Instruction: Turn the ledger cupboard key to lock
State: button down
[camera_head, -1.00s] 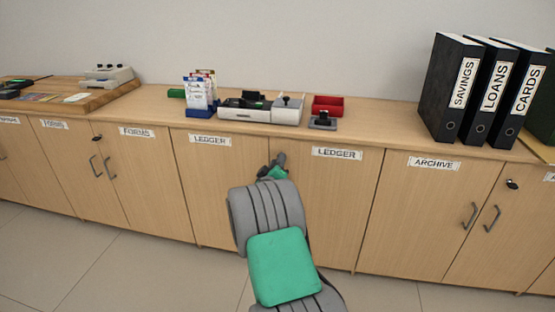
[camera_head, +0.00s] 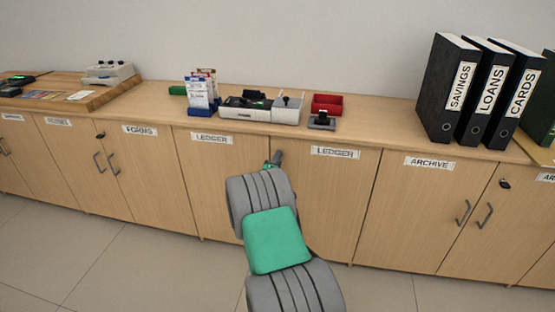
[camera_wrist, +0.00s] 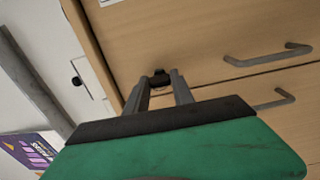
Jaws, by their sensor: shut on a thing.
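The ledger cupboard has two wooden doors, left (camera_head: 220,185) and right (camera_head: 330,200), each with a white LEDGER label. In the wrist view its door front (camera_wrist: 200,35) appears sideways, with two grey bar handles. The dark key (camera_wrist: 160,76) sits at the door near the seam, between my fingertips. My gripper (camera_wrist: 161,84) is shut on it. In the head view my gripper (camera_head: 275,159) is at the top of the seam between the ledger doors, and my arm hides the key and handles. The key's exact angle is hard to tell.
FORMS doors (camera_head: 150,175) stand to the left and ARCHIVE doors (camera_head: 415,200) to the right. The floor in front is clear.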

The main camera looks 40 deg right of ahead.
dwell(0.3)
jog(key=c, duration=1.1)
grip_release()
jog(key=shift+a, duration=0.15)
jog(key=p+v, duration=0.1)
jog(key=v, duration=0.6)
jog(key=shift+s+a, duration=0.2)
jog(key=shift+a, duration=0.05)
